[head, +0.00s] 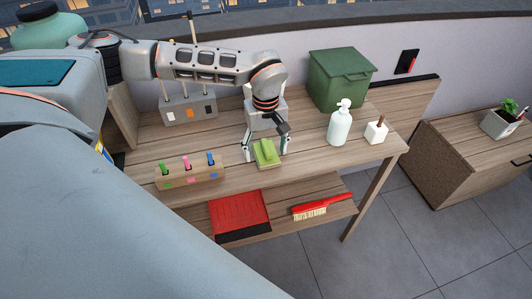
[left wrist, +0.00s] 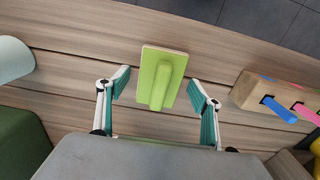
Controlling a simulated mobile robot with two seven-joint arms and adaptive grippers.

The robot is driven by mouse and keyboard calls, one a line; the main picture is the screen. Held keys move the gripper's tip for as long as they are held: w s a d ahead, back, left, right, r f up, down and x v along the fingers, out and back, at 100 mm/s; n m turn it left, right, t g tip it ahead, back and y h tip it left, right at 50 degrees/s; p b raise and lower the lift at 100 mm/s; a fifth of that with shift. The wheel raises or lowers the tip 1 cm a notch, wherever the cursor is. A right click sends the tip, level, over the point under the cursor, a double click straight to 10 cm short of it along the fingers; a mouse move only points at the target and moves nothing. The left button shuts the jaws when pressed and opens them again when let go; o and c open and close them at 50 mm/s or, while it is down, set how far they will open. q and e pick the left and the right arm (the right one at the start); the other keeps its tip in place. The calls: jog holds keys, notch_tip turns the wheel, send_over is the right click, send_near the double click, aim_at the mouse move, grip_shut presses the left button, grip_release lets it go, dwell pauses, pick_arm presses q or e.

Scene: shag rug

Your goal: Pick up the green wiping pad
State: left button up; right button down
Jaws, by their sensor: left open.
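The green wiping pad (head: 266,154) lies on the wooden table (head: 320,160), with a raised grip along its top. My left gripper (head: 266,150) points down over the table right at the pad, in the head view. In the left wrist view the pad (left wrist: 161,78) lies ahead of and between the two open fingers of the left gripper (left wrist: 160,100). A gap shows on each side, and neither finger visibly touches the pad. My right gripper is not seen in either view.
A wooden block with coloured markers (head: 190,172) stands left of the pad. A white pump bottle (head: 339,124), a small white holder (head: 376,131) and a green bin (head: 341,78) stand to the right. A red dustpan (head: 238,212) and brush (head: 322,206) lie on the lower shelf.

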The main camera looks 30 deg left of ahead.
aim_at(266, 146)
pick_arm(q)
jog(key=c, duration=1.3)
jog(key=shift+r, duration=0.15)
notch_tip(266, 146, up, 20)
jog(key=p, duration=0.1)
